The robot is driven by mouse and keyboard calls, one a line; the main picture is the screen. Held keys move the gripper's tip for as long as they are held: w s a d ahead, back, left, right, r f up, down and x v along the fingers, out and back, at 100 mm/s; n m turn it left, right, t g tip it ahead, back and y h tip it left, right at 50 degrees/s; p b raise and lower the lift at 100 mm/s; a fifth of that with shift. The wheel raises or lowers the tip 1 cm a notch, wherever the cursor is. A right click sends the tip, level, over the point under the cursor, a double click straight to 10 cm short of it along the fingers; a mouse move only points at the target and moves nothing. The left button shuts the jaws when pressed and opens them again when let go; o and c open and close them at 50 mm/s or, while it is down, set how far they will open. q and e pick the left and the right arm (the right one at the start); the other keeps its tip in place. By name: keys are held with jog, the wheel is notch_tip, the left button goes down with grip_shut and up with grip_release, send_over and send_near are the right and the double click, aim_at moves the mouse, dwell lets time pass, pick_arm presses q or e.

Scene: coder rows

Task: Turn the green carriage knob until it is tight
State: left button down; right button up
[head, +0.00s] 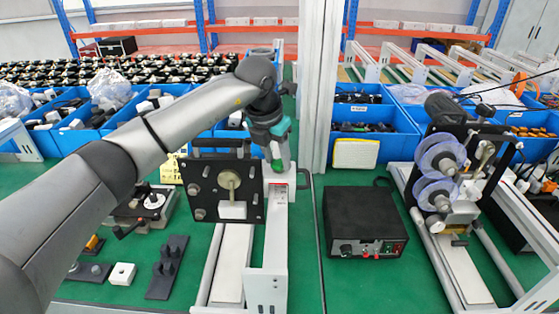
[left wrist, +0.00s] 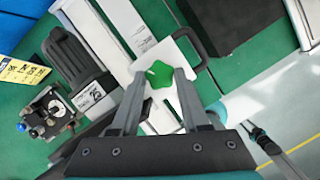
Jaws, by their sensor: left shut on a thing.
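The green carriage knob (left wrist: 159,74) is star-shaped and sits on a white block in the left wrist view. In the head view the knob (head: 277,165) shows just below my left gripper (head: 276,156). My left gripper comes down from above, and in the left wrist view its two fingers (left wrist: 158,82) are on either side of the knob, shut on it. The white carriage block (head: 282,186) is beside a black plate (head: 224,187) with a round brass-coloured hub, over white rails. How tight the knob is cannot be seen. My right gripper is not in view.
A black control box (head: 364,222) stands right of the rails. A second device with clear reels (head: 438,174) is further right. Blue bins (head: 374,124) line the back, near a white post (head: 320,90). Small black fixtures (head: 167,266) lie at the left front.

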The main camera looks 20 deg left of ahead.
pick_arm(q)
jog(key=m+h, duration=0.1)
jog(key=m, duration=0.4)
jog(key=shift+w+a+g, duration=0.1)
jog(key=shift+a+g, duration=0.05)
jog(key=shift+g, duration=0.25)
jog(key=m+g+h, duration=0.1)
jog(key=m, duration=0.4)
jog(key=shift+w+a+f, duration=0.1)
